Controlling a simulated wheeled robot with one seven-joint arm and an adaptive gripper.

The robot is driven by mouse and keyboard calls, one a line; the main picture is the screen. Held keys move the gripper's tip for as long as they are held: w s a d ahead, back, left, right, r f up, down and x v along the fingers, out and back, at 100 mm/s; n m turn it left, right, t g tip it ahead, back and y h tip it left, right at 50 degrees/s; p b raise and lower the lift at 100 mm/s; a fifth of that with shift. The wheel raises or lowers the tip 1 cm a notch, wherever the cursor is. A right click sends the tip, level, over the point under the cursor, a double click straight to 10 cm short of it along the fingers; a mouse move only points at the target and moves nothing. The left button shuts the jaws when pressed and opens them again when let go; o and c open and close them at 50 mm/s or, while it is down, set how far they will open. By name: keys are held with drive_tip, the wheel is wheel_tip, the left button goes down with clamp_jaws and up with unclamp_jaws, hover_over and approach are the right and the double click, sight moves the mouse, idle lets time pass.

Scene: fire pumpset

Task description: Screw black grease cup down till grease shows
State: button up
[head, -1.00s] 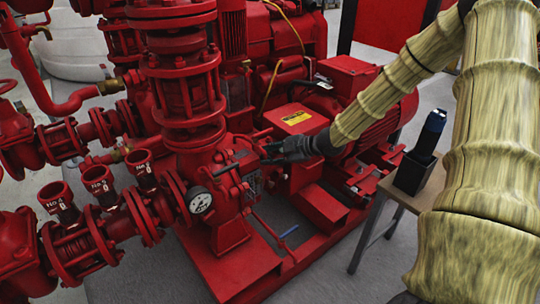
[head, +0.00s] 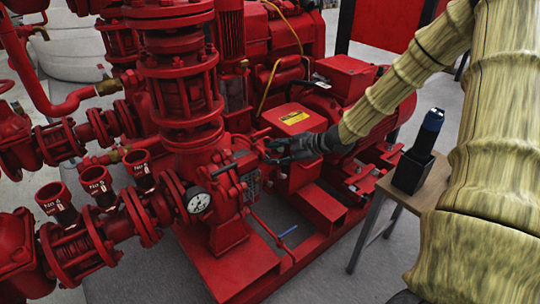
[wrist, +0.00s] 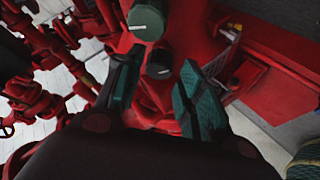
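In the wrist view, a black round cap with a white mark, which looks like the black grease cup (wrist: 160,63), lies in the gap between my fingertips. A dark green round cap (wrist: 147,20) with a similar white mark sits just beyond it. My gripper (wrist: 162,60) is open, with one teal-padded finger on each side of the black cup. I cannot tell whether either finger touches it. In the head view my gripper (head: 272,148) is beside the red pump casing (head: 205,165); the cups are too small or hidden to make out there. No grease is visible.
The red motor (head: 375,115) and its frame stand right of the pump. A white-faced gauge (head: 199,201) and red pipes are at left. A small table (head: 405,190) holds a black holder (head: 413,173) with a dark blue-topped object.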

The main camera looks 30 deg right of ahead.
drive_tip(key=v, duration=0.8)
drive_tip(key=shift+s+r, duration=0.2)
drive_tip(key=shift+s, duration=0.05)
drive_tip(key=shift+d, duration=0.15)
